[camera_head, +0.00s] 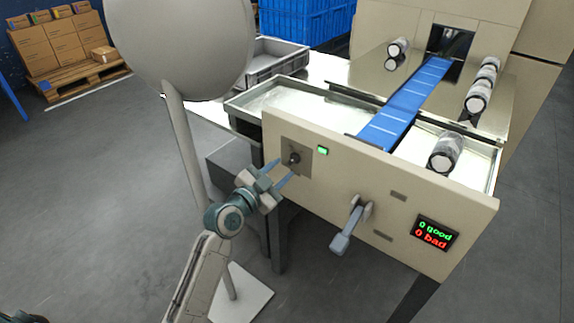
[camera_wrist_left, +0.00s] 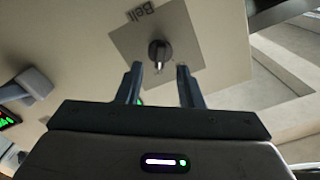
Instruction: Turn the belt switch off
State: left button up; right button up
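The belt switch is a dark round knob (camera_head: 294,158) on a grey square plate at the left of the machine's beige front panel. In the left wrist view the knob (camera_wrist_left: 159,50) sits on its plate (camera_wrist_left: 186,28), marked "Belt", with a pale mark on the knob's lower part. A small green light (camera_head: 322,150) is lit beside the plate. My left gripper (camera_head: 281,173) is open and empty in front of the knob. In the left wrist view its two fingers (camera_wrist_left: 160,72) frame the knob with a gap; contact does not show. My right gripper is not in view.
A grey lever (camera_head: 347,228) juts from the panel to the right of the switch. A display (camera_head: 435,232) reads 0 good, 0 bad. A blue belt (camera_head: 405,103) runs on top, with wrapped rolls (camera_head: 445,152) nearby. A large pale rounded object on a post (camera_head: 184,140) stands left of the machine.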

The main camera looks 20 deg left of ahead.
aim_at(291, 162)
pick_arm(q)
jog(key=shift+x, duration=1.6)
jog(key=shift+c, duration=0.2)
grip_shut()
